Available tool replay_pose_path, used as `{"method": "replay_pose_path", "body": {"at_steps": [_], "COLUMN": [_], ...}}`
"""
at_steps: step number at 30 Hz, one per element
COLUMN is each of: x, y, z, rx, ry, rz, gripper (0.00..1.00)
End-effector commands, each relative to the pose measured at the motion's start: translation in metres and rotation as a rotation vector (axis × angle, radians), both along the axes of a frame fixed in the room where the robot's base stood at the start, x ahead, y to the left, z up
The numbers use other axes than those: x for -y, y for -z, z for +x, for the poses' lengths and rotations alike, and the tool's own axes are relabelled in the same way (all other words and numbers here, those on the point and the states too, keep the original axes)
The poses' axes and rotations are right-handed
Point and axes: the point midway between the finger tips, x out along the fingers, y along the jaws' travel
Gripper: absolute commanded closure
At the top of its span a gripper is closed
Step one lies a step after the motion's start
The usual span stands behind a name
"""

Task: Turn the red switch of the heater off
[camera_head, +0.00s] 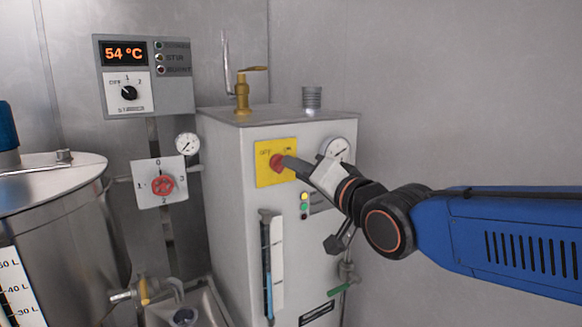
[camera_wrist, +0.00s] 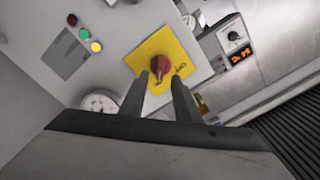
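The red switch (camera_head: 275,165) sits on a yellow plate (camera_head: 262,179) on the front of the grey heater box (camera_head: 236,212). The plate has OFF lettering at its upper left and ON at its upper right, partly hidden by my gripper. My gripper (camera_head: 288,161) is at the switch's right side in the head view. In the wrist view, the red switch (camera_wrist: 164,55) lies just ahead of my fingertips (camera_wrist: 158,82), near the gap between them. The fingers are apart, with yellow plate showing between them. I cannot tell whether they touch the switch.
Indicator lights (camera_head: 304,205) and a pressure gauge (camera_head: 337,149) are close to my gripper. A brass valve (camera_head: 243,92) stands on top of the heater. A control box (camera_head: 178,97) reads 54 °C. A steel tank (camera_head: 70,223) stands at left.

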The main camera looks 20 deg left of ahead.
Motion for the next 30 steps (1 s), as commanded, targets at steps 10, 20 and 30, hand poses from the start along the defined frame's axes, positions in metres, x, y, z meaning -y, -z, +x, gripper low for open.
{"method": "replay_pose_path", "body": {"at_steps": [10,20,30], "x": [-0.025,-0.027,-0.027], "y": [0.000,0.000,0.000], "z": [0.021,0.023,0.023], "rx": [-0.001,0.000,0.000], "ry": [0.000,0.000,-0.001], "rz": [-0.001,0.000,-0.001], "gripper": [0.71,0.71,1.00]}}
